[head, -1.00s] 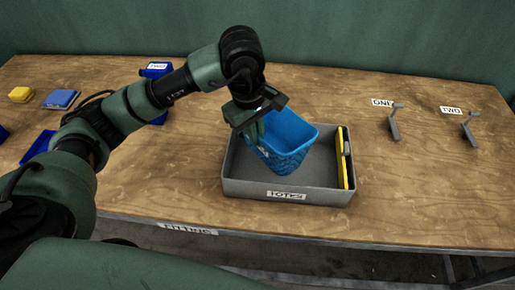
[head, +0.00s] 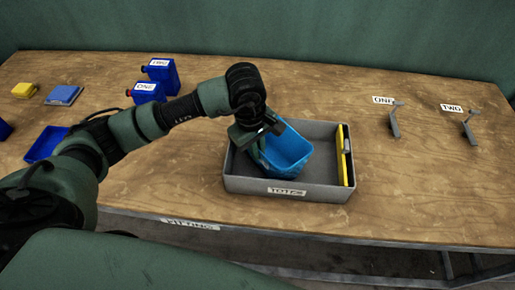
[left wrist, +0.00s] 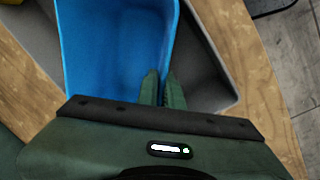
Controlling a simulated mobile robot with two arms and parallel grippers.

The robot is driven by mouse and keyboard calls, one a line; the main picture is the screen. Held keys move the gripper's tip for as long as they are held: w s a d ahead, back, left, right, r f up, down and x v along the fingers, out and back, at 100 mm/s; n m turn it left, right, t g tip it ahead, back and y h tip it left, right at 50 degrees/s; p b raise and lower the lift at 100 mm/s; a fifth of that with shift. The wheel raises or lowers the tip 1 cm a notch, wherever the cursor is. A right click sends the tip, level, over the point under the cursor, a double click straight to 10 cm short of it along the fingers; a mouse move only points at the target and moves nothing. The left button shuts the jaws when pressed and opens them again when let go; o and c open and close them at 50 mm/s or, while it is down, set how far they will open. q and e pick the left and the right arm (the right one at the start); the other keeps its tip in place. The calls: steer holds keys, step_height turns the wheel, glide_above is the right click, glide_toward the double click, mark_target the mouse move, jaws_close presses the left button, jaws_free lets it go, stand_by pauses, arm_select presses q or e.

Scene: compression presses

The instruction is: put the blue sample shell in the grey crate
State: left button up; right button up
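The blue sample shell (head: 287,153) is an open-topped blue tub, tilted, inside the left half of the grey crate (head: 315,191). I cannot tell whether it rests on the crate floor. My left gripper (head: 258,148) comes down over its left side, hiding part of it. In the left wrist view the two green fingers (left wrist: 162,90) are close together on the rim of the shell (left wrist: 112,50), with its wall between them. The grey crate also shows around it there (left wrist: 212,85). My right gripper is not in view.
A yellow piece (head: 341,158) stands along the crate's right wall. Two blue canisters (head: 160,73), a blue tray (head: 45,146) and a yellow block (head: 24,90) are at left. Two grey levers (head: 394,121) stand at right. The wooden bench (head: 420,190) is clear near the crate.

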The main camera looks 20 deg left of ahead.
arm_select(q)
steer(key=shift+o, duration=1.3)
steer(key=shift+r, duration=0.15)
step_height(320, 180, up, 12)
steer(key=s+b, duration=0.1)
steer(key=b, duration=0.2)
steer(key=shift+s+a, duration=0.2)
steer(key=shift+a, duration=0.15)
